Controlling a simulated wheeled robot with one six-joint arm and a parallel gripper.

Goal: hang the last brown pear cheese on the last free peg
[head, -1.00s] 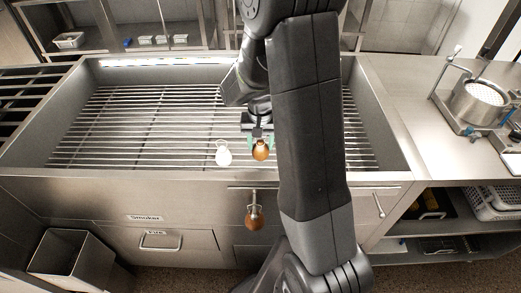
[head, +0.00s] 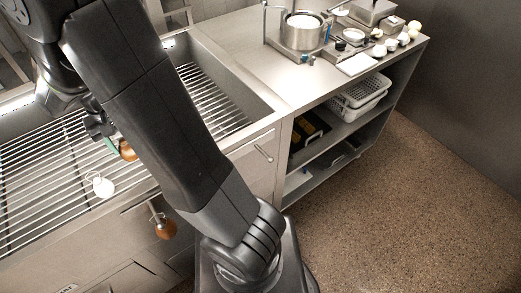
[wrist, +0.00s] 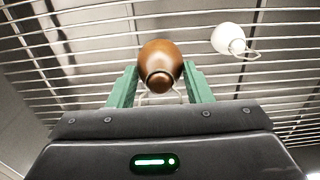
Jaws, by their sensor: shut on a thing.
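My gripper (head: 113,143) is over the barred rack of the smoker, partly behind my arm in the head view. Its green fingers are shut on a brown pear cheese (head: 128,151). In the wrist view, that brown pear cheese (wrist: 160,62) sits between the fingertips, with a pale string loop near its narrow end. A white pear cheese (head: 102,187) is beside it, apart from the gripper; it also shows in the wrist view (wrist: 228,38) with a loop near the bars. Another brown pear cheese (head: 165,229) hangs at the smoker's front. I cannot make out a free peg.
Metal bars (head: 40,160) span the smoker basin. A steel counter (head: 240,50) adjoins it on the right, with a pot (head: 300,32) and several pale round items. White perforated baskets (head: 360,92) sit on the shelf below. The floor (head: 400,210) at right is clear.

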